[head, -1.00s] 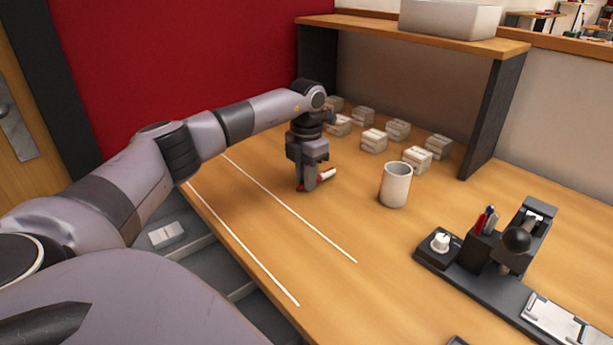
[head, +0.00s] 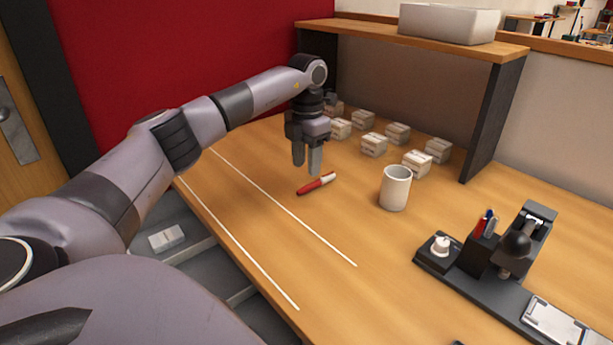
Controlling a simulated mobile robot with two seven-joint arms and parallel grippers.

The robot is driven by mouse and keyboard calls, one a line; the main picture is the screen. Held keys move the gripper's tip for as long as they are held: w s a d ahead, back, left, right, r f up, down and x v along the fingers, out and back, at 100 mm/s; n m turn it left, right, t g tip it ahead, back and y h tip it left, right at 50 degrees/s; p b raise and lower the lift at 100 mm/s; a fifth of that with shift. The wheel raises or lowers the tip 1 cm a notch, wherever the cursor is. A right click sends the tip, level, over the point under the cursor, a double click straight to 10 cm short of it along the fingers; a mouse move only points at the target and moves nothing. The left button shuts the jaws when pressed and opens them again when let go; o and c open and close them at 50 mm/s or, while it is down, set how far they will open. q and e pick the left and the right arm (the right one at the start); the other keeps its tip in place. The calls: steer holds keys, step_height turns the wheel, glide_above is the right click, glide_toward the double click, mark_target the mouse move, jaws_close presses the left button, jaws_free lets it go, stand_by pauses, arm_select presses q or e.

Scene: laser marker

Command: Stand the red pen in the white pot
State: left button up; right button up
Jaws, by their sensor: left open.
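The red pen (head: 314,184) lies flat on the wooden table, with a white section near its right end. My left gripper (head: 306,171) is open and empty, pointing down just above and behind the pen, apart from it. The white pot (head: 395,188) stands upright on the table to the right of the pen. No pen shows standing in it. My right gripper is not in view.
Several small boxes (head: 374,145) stand behind the pot under a wooden shelf (head: 420,36). A black device (head: 472,262) with a holder of pens (head: 484,224) is at the right. Two white lines run along the table's left side. The front middle is clear.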

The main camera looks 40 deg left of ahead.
arm_select(q)
step_height(320, 180, up, 6)
steer(key=shift+f, duration=0.1)
steer(key=shift+o, duration=0.5)
steer(key=shift+r, duration=0.25)
steer(key=t+b, duration=0.2)
steer(key=t, duration=0.2)
glide_toward(303, 188)
steer(key=shift+w+a+f, duration=0.1)
steer(key=shift+a+f, duration=0.4)
steer(key=shift+f, duration=0.15)
steer(key=shift+s+d+f+b, duration=0.1)
steer(key=shift+s+d+b, duration=0.15)
steer(key=shift+s+b, duration=0.05)
steer(key=x, duration=0.6)
steer(key=shift+w+d, duration=0.2)
steer(key=shift+w, duration=0.2)
steer(key=shift+w+f+t, duration=0.2)
steer(key=shift+f+t, duration=0.1)
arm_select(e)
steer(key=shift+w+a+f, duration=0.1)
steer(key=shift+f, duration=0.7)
arm_select(q)
jaws_close()
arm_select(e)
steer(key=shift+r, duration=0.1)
